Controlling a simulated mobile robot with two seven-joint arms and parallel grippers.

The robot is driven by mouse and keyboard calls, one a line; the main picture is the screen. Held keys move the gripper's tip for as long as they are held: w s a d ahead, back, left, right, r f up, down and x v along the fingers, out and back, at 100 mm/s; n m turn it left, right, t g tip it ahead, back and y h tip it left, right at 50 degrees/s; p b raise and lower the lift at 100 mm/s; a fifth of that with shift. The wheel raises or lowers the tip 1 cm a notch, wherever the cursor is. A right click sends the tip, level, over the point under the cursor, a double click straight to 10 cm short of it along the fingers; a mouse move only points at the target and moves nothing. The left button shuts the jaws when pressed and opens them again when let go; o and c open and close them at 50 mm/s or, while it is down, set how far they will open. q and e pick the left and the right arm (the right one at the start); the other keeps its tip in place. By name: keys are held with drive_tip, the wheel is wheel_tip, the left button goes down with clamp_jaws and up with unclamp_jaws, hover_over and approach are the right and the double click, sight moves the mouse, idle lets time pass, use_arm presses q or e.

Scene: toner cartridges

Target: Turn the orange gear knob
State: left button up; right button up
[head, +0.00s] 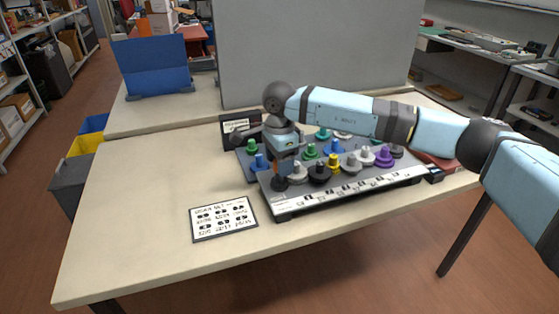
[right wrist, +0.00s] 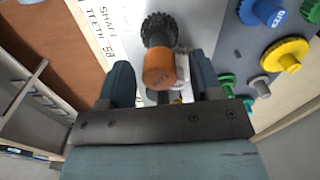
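The orange knob (right wrist: 160,68) shows in the right wrist view, with a dark toothed gear (right wrist: 160,28) right beside it. In the head view a bit of the orange knob (head: 284,167) shows under my right gripper (head: 284,160), above a dark base at the front left corner of the grey gear board (head: 285,206). In the wrist view my right gripper (right wrist: 162,82) is open, with one finger on each side of the orange knob. Gaps show between the knob and both fingers. My left gripper is not in view.
Several coloured gears stand close on the board, among them a yellow one (head: 334,163), a purple one (head: 383,157) and a blue one (head: 259,162). A printed card (head: 223,219) lies on the table (head: 130,220). The table's left side is clear.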

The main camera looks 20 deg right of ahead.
wheel_tip(320, 180, up, 14)
drive_tip(key=p, duration=0.1)
drive_tip(key=shift+f, duration=0.15)
idle(0.4)
